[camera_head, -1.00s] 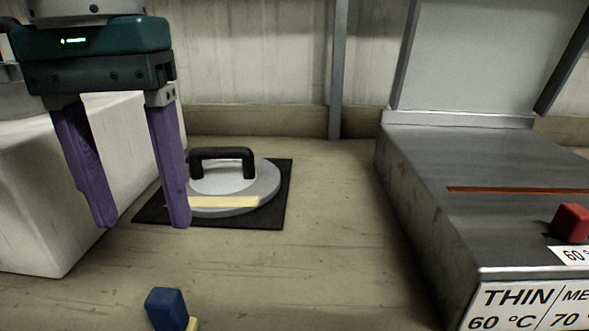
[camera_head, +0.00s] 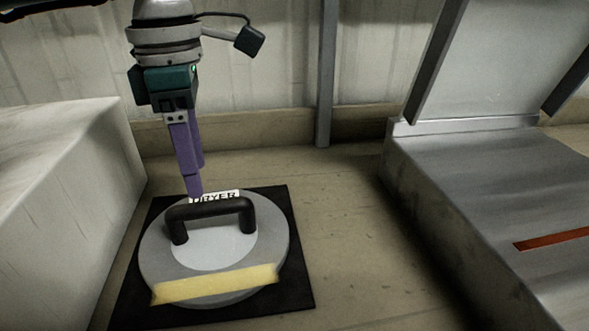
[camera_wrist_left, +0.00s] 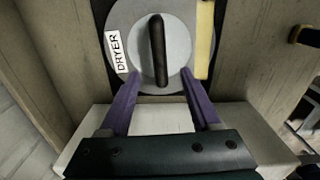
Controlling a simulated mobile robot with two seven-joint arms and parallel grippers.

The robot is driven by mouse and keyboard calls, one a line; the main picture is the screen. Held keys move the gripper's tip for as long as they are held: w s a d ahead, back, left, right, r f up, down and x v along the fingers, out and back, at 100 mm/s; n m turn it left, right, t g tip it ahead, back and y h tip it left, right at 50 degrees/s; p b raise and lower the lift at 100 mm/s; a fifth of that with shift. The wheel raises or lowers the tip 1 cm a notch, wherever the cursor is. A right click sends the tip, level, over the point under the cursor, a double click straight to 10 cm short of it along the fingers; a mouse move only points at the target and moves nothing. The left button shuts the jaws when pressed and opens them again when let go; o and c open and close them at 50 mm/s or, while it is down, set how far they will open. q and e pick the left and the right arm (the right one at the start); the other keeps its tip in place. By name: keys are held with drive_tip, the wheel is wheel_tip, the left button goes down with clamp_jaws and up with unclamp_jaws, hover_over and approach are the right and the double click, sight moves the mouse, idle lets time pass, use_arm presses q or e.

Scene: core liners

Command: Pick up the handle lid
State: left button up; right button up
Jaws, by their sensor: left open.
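The handle lid (camera_head: 214,277) is a round grey disc with a pale centre, a black arched handle (camera_head: 210,209), a yellow tape strip and a DRYER label. It lies on a black square mat (camera_head: 296,285). In the left wrist view the lid (camera_wrist_left: 188,20) and its handle (camera_wrist_left: 157,50) are ahead of the fingers. My left gripper (camera_head: 197,192) has purple fingers pointing down at the lid's far side, close behind the handle. In the left wrist view my left gripper (camera_wrist_left: 163,88) is open and empty, with the handle lying between the finger lines. My right gripper is not in view.
A white block (camera_head: 60,190) stands left of the mat. A grey metal unit (camera_head: 470,200) with a raised panel (camera_head: 470,60) and a red slot stands at the right. A wall and post are behind. Bare floor (camera_head: 350,230) lies between the mat and the unit.

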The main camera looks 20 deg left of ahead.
sight(207, 203)
use_arm(q)
drive_tip(key=f, duration=0.4)
drive_tip(key=shift+w+d+f, duration=0.1)
drive_tip(key=shift+d+f, duration=0.15)
drive_tip(key=shift+f, duration=0.45)
drive_tip(key=shift+f, duration=0.25)
clamp_jaws()
idle(0.4)
drive_tip(key=shift+w+r, duration=0.1)
idle(0.8)
